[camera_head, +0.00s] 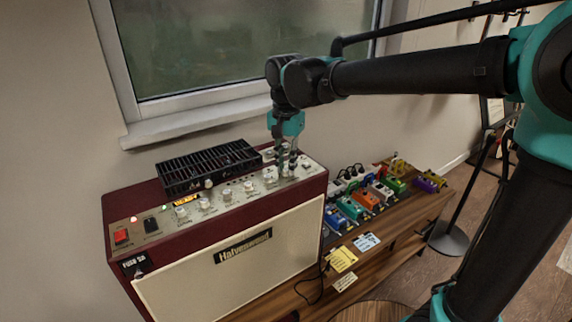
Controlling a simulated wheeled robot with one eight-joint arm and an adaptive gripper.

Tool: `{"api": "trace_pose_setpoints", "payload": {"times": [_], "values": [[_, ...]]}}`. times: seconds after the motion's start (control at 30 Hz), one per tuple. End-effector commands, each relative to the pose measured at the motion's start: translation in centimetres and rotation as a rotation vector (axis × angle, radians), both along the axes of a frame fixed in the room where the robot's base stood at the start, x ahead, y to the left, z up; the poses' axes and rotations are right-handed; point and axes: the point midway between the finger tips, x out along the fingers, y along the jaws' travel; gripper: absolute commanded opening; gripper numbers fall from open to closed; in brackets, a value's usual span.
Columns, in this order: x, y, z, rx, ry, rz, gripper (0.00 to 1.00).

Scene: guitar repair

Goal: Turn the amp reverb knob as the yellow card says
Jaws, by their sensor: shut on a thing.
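The amp (255,230) is dark red with a cream front and stands on a wooden bench. A row of pale knobs runs along its top panel; one knob (248,186) shows left of my gripper. My gripper (288,172) points down at the right end of this row, shut on a knob there. Its fingers mostly hide that knob, and the labels are too small to read. The yellow card (342,259) lies on the bench right of the amp; its writing is too small to read.
A black slotted box (208,166) sits on the amp's top, close left of my gripper. Several coloured pedals (352,208) stand on the bench (408,228) at the right. A pale blue card (367,242) lies near them. The window sill (200,119) is behind.

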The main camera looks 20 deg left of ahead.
Motion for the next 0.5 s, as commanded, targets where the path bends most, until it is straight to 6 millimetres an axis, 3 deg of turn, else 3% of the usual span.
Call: {"api": "trace_pose_setpoints", "payload": {"times": [0.5], "values": [[0.06, 0.03, 0.05, 0.001, -0.001, -0.235, 0.0]]}}
